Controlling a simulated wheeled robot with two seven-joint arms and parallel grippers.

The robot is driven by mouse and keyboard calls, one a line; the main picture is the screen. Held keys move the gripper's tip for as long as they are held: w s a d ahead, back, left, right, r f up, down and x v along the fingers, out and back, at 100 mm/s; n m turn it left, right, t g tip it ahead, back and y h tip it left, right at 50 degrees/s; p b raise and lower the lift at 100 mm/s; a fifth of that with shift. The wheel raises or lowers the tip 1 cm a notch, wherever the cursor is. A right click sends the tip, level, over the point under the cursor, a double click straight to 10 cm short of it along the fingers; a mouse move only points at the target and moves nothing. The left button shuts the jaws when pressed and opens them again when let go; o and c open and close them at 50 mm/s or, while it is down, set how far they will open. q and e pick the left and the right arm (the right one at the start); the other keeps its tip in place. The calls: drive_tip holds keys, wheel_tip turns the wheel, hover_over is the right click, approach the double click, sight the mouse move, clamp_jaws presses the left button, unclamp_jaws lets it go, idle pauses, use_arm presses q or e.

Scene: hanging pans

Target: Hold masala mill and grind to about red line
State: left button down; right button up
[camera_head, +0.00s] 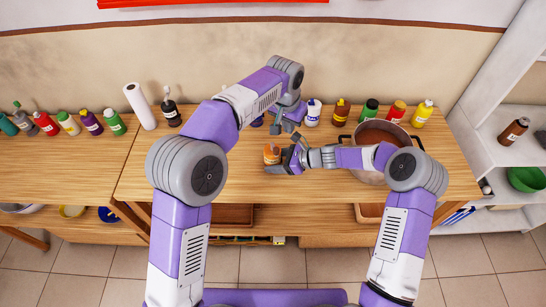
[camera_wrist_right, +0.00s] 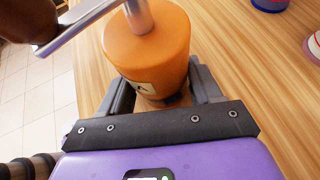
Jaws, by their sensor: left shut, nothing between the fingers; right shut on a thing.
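The masala mill (camera_head: 271,153) is orange and stands at the front middle of the wooden table. In the right wrist view the mill (camera_wrist_right: 152,48) shows a metal shaft and crank arm on top, with a dark brown knob (camera_wrist_right: 30,20) at the upper left. My right gripper (camera_head: 277,165) is shut around its body, fingers on both sides; the fingers also show in the wrist view (camera_wrist_right: 160,92). My left gripper (camera_head: 283,128) is shut and empty, just behind and above the mill, apart from the knob. I cannot make out a red line.
A large pot (camera_head: 370,178) stands right of the mill, partly behind my right arm. Several bottles line the table's back, including a white one (camera_head: 312,113) and a brown one (camera_head: 341,113). A paper roll (camera_head: 140,107) stands at left. White shelves (camera_head: 490,140) stand at right.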

drive_tip(key=shift+w+d, duration=0.15)
drive_tip(key=shift+w, duration=0.05)
drive_tip(key=o, duration=1.2)
drive_tip(key=shift+c, duration=0.2)
drive_tip(key=shift+r, duration=0.1)
